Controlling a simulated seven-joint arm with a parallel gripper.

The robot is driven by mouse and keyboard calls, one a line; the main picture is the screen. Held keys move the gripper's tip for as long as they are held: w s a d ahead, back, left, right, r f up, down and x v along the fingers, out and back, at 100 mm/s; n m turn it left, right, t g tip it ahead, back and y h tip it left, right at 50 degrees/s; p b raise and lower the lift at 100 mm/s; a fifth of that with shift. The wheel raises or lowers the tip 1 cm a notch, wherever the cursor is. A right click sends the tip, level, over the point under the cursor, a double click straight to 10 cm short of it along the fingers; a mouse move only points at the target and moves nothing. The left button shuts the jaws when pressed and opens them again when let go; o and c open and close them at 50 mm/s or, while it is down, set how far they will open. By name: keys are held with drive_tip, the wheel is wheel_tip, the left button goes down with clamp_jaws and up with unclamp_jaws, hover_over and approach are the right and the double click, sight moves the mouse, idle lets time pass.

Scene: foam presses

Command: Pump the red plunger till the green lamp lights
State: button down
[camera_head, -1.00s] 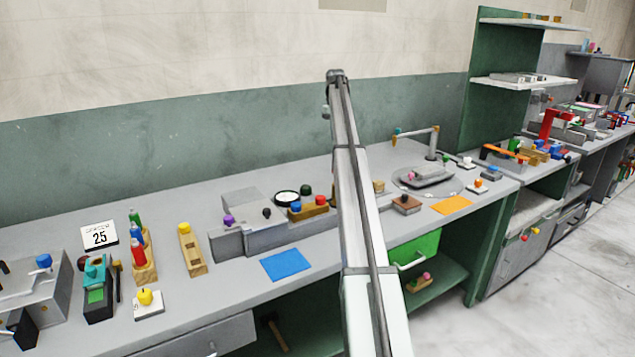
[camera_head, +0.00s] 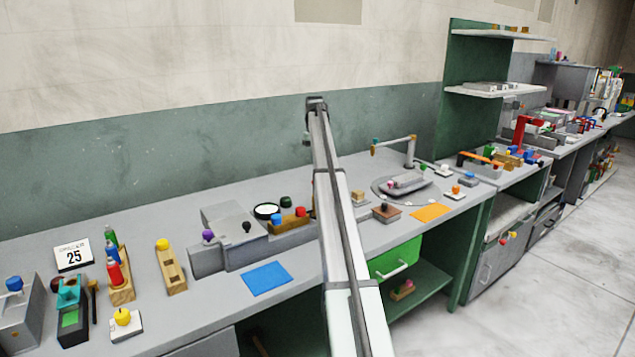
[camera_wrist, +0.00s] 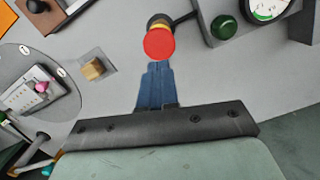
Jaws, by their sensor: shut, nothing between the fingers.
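The red plunger (camera_wrist: 159,44) has a round red cap with a yellow ring and dark base behind it, seen in the wrist view. My gripper (camera_wrist: 158,66) has its blue fingers closed together and empty. Its tips appear just below the red cap in the picture; whether they touch it I cannot tell. The green lamp (camera_wrist: 223,27) is a dark green dome beside the plunger and looks unlit. It also shows in the head view (camera_head: 286,202).
A round white gauge (camera_head: 267,210) stands by the lamp. A wooden block with blue and red knobs (camera_head: 289,222) and a grey box (camera_head: 232,225) are left of my arm. A blue mat (camera_head: 266,278) lies in front. A small wooden block (camera_wrist: 93,69) stands near the gripper.

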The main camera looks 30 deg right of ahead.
drive_tip(key=shift+s+a+f, duration=0.1)
drive_tip(key=shift+s+f, duration=0.05)
drive_tip(key=shift+f, duration=1.1)
drive_tip(key=shift+s+f, duration=0.1)
drive_tip(key=shift+f, duration=1.15)
drive_tip(key=shift+f, duration=2)
drive_tip(key=w, duration=0.2)
drive_tip(key=w+d+r, duration=0.1)
drive_tip(key=shift+r, duration=0.1)
wheel_tip(320, 180, up, 14)
drive_tip(key=w, duration=0.1)
drive_tip(key=shift+d, duration=0.15)
